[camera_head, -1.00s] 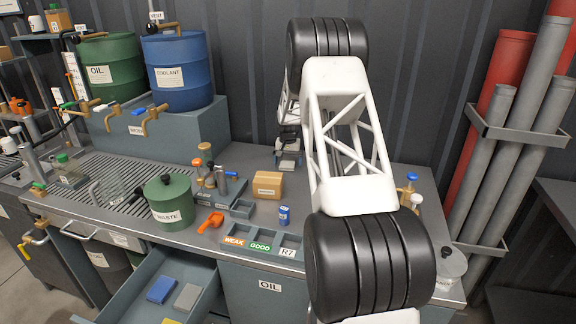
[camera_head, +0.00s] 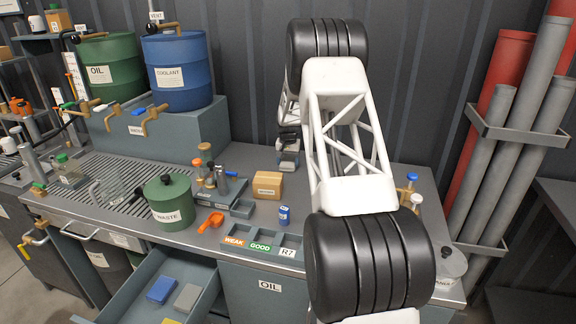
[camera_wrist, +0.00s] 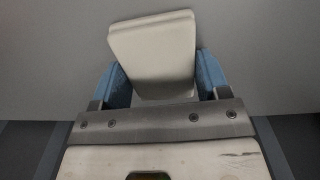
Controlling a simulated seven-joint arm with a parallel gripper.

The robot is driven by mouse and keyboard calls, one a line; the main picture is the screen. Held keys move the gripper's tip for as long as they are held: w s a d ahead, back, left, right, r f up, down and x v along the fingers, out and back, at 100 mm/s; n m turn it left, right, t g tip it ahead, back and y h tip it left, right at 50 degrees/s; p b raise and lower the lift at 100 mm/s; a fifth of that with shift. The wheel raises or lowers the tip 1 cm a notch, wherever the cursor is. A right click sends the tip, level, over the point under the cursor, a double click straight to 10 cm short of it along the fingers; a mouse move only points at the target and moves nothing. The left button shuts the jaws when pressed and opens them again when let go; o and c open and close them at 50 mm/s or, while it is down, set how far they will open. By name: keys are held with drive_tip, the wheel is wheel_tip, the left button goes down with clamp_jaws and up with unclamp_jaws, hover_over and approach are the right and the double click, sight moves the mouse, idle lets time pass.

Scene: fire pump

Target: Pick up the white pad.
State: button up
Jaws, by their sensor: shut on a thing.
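The white pad (camera_wrist: 153,48) is between the blue-lined fingers of my gripper (camera_wrist: 162,78) in the wrist view. The gripper is shut on it, and the pad stands out past the fingertips, slightly tilted. In the head view my gripper (camera_head: 289,152) is small, at the back of the bench behind the cardboard box, and a pale bit of the pad (camera_head: 288,158) shows at its tip. The pad's lower end is hidden by the gripper. I cannot tell whether it touches the bench.
A cardboard box (camera_head: 267,185), a blue can (camera_head: 284,215) and a compartment tray (camera_head: 262,243) stand in front of the gripper. A green waste pot (camera_head: 170,202) is farther left. Small bottles (camera_head: 412,190) stand right of my arm. The dark wall is close behind.

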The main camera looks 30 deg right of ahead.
sight(288, 162)
wheel_tip(288, 162, up, 10)
idle(0.9)
